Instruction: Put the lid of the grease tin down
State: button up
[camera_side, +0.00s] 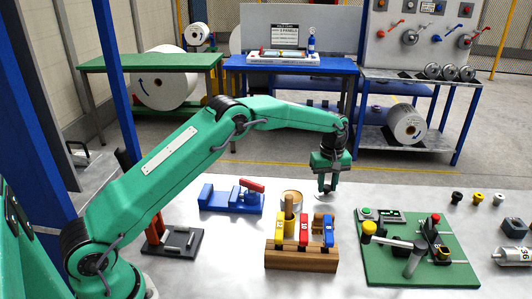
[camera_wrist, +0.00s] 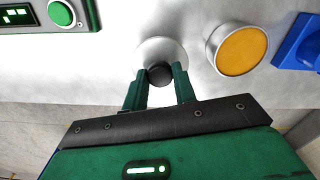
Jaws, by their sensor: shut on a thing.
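My gripper (camera_side: 327,186) points down and is shut on the dark knob of the lid (camera_wrist: 152,46), a pale round disc. The knob (camera_wrist: 160,73) sits between both fingertips in the wrist view. In the side view, the lid shows only as a thin pale edge under my fingers, and its height over the table is hard to tell. The grease tin (camera_wrist: 240,50) stands open beside the lid, with orange-yellow grease showing inside. In the side view, the tin (camera_side: 291,196) is just left of my gripper, partly hidden by a tool handle.
A wooden block (camera_side: 300,260) with several coloured-handled tools stands in front of the tin. A blue vise (camera_side: 225,200) is at left. A green control board (camera_side: 385,270) with a lever is at right. Small knobs (camera_side: 477,198) stand farther right. Bare table lies between my gripper and those knobs.

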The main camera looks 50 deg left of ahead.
aim_at(327, 187)
jog(key=shift+f, duration=1.5)
jog(key=shift+f, duration=0.1)
jog(key=o, duration=0.9)
jog(key=shift+o, duration=0.2)
notch_tip(327, 187, up, 12)
